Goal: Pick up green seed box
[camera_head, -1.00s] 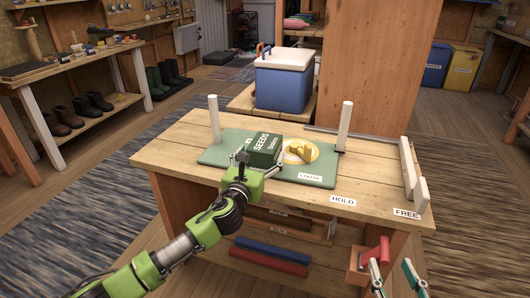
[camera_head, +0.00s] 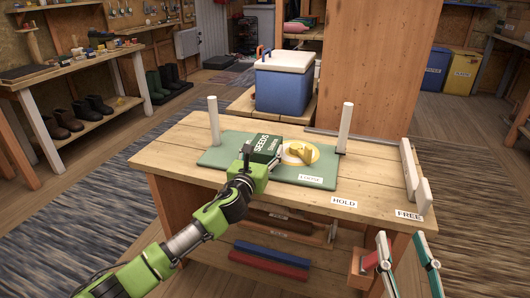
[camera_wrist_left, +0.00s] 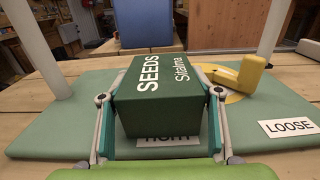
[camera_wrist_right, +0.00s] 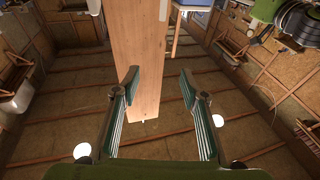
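The green seed box (camera_head: 266,148) is dark green with white SEEDS lettering. It is over the green board (camera_head: 218,155) on the workbench, and shows large in the left wrist view (camera_wrist_left: 168,88). My left gripper (camera_head: 262,156) is at the box, with one finger along each side. In the left wrist view its fingers (camera_wrist_left: 160,100) appear shut on the box. A label lies partly hidden below the box's near edge; whether the box touches the board is hard to tell. My right gripper (camera_head: 402,262) is open and empty at the lower right, also in the right wrist view (camera_wrist_right: 158,95).
White posts (camera_head: 213,122) and (camera_head: 345,127) stand at the board's back corners. A blue cooler (camera_head: 283,85) stands behind.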

